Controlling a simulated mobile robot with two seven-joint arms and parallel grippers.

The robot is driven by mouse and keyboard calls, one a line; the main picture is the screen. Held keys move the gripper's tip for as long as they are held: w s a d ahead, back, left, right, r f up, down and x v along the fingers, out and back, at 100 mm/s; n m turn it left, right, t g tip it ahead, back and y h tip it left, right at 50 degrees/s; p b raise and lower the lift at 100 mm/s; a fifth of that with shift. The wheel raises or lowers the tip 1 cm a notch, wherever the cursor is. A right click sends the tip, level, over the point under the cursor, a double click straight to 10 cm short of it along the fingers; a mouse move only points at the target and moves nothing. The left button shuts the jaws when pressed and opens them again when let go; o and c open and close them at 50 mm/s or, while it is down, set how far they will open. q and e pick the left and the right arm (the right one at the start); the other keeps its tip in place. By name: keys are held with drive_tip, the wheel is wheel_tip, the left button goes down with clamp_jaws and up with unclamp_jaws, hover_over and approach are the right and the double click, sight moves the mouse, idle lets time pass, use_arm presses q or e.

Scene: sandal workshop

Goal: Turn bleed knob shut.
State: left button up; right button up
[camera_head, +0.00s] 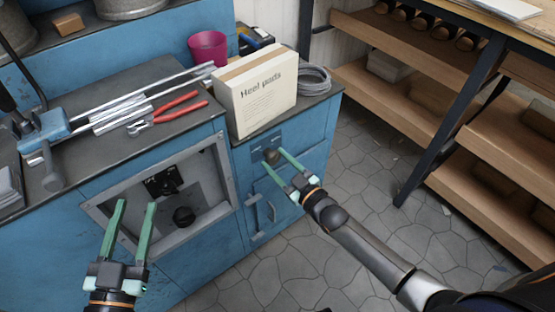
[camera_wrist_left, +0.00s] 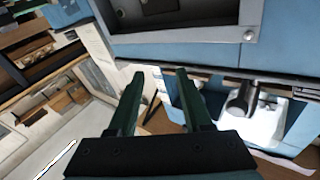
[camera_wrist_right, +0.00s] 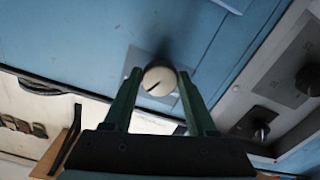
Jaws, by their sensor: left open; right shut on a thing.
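The bleed knob (camera_wrist_right: 159,79) is a round, pale knob with a dark line across its face, slanting from lower left to upper right in the right wrist view. In the head view the knob (camera_head: 271,154) sits on a small grey plate on the blue cabinet front, below the heel pads box. My right gripper (camera_head: 275,158) is shut on the knob, a fingertip on each side; it also shows in the right wrist view (camera_wrist_right: 160,84). My left gripper (camera_head: 137,204) is open and empty in front of the recessed panel; it also shows in the left wrist view (camera_wrist_left: 160,75).
A recessed grey panel (camera_head: 210,206) with a black knob (camera_head: 183,216) lies left of the right gripper. A cabinet handle (camera_head: 252,212) sticks out below. Wooden shelves (camera_head: 415,100) stand at right.

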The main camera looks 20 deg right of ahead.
drive_tip(key=n+p, duration=0.1)
drive_tip(key=n, duration=0.3)
drive_tip(key=shift+n, duration=0.3)
use_arm(q)
wheel_tip(320, 180, down, 8)
drive_tip(key=n+g+y, duration=0.1)
drive_tip(key=g, duration=0.2)
use_arm(e)
drive_tip(key=n, duration=0.2)
drive_tip(key=shift+n, duration=1.3)
drive_tip(key=n, duration=0.2)
drive_tip(key=shift+n, duration=0.3)
use_arm(q)
wheel_tip(320, 180, up, 6)
drive_tip(key=t, duration=0.2)
drive_tip(key=shift+m+h+b, duration=0.3)
drive_tip(key=shift+h+b, duration=0.1)
drive_tip(key=shift+b, duration=0.05)
use_arm(e)
drive_tip(key=shift+d+n, duration=0.1)
drive_tip(key=shift+n, duration=1.5)
use_arm(q)
drive_tip(key=shift+w+a, duration=0.1)
use_arm(e)
drive_tip(key=o, duration=1.3)
drive_tip(key=shift+r, duration=0.1)
use_arm(q)
drive_tip(key=shift+f, duration=0.2)
